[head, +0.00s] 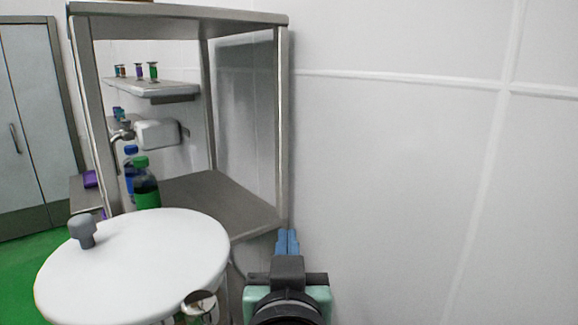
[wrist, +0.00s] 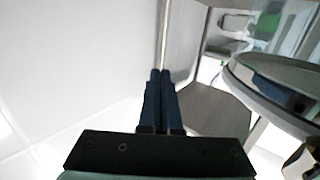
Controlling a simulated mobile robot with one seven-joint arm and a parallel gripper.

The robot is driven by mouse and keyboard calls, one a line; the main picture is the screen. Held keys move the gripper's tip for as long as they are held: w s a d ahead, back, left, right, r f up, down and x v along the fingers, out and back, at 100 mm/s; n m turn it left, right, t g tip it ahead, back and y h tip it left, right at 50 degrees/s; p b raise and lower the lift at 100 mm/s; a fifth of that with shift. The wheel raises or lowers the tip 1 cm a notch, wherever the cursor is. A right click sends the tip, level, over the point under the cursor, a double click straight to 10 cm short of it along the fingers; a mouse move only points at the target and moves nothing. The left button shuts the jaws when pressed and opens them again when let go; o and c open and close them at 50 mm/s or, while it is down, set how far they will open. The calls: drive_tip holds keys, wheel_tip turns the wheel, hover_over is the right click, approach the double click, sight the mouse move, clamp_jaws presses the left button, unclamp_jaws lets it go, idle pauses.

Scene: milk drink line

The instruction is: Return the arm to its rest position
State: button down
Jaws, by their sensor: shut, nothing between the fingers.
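My gripper (head: 287,240) shows at the bottom middle of the head view, with its two blue fingers together and pointing away from me. In the wrist view my gripper (wrist: 160,74) has both dark blue fingers side by side with nothing between them. It is in front of the pale wall, near the right front post of a grey metal stand. It appears apart from the stand, though the exact gap is hard to tell.
A round white lid or table top (head: 150,265) with a grey knob (head: 86,231) is close on the left. A tiled wall (head: 430,180) fills the right. Cabinets (head: 30,120) stand far left.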

drive_tip(key=s+r+t+b, duration=0.3)
drive_tip(key=s+r+t, duration=0.2)
drive_tip(key=r, duration=0.4)
drive_tip(key=s+r+t+b, duration=0.3)
drive_tip(key=s+r+t, duration=0.2)
drive_tip(key=s+r, duration=0.3)
wheel_tip(320, 180, up, 2)
drive_tip(key=shift+r, duration=0.1)
drive_tip(key=shift+s, duration=0.15)
